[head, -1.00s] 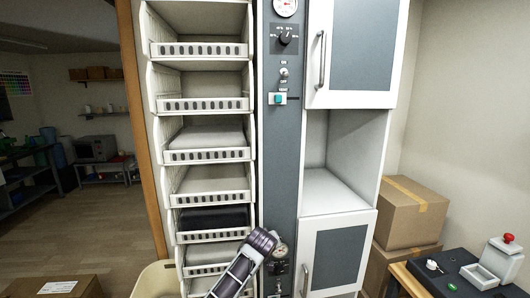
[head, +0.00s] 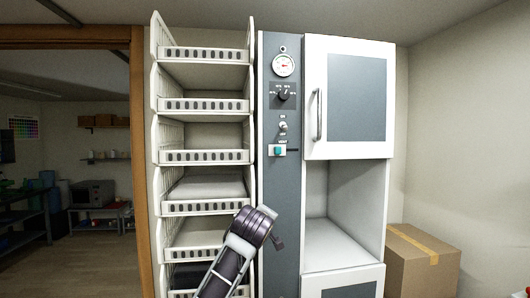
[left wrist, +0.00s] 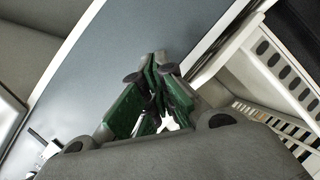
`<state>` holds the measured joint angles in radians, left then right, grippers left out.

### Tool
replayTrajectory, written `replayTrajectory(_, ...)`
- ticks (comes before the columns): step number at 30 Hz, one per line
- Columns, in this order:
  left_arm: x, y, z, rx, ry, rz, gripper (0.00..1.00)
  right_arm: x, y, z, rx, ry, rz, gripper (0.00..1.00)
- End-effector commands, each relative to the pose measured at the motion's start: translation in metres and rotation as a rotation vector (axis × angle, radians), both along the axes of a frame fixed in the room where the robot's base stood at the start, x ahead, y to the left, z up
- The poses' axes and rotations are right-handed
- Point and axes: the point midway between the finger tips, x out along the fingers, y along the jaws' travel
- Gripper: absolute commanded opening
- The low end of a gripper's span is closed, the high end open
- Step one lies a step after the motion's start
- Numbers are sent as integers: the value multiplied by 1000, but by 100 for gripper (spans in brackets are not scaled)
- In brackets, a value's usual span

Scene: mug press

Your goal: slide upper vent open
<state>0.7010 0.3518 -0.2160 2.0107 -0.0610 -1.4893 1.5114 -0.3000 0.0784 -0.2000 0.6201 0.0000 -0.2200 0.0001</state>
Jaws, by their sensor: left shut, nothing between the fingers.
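A tall grey control panel (head: 280,195) stands between the tray rack and the white cabinet. It bears a round gauge (head: 283,65), a black dial (head: 283,92), a toggle switch (head: 283,127) and a white plate with a teal button (head: 279,150) beside a dark slot. I cannot tell which part is the upper vent. My left arm rises in front of the panel's lower part, below the teal button. The arm largely hides its gripper in the head view. In the left wrist view my left gripper (left wrist: 153,68) has its green fingers together and empty, over the grey surface.
The tray rack (head: 203,155) with several white shelves stands close to the left of the panel. The cabinet's upper door (head: 358,95) with a vertical handle is on the right, above an open niche (head: 342,240). A cardboard box (head: 420,262) stands further right.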

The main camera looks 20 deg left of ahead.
Motion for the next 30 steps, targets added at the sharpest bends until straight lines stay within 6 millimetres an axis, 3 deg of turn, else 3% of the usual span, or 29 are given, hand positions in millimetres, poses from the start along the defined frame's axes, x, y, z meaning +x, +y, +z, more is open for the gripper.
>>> replayTrajectory(6, -16, 4, 63, -91, -115, 50, 0, 0, 0, -1, 0, 0, 0, 0)
replayTrajectory(18, -61, 12, 165, -272, -324, 125, 0, 0, -2, -2, -2, 1, 1, 0)
replayTrajectory(24, -83, 15, 202, -351, -408, 148, 0, 0, -3, -2, -3, 0, 1, 0)
replayTrajectory(30, -95, 16, 218, -388, -448, 156, 0, 0, -2, -2, -3, 0, 1, 0)
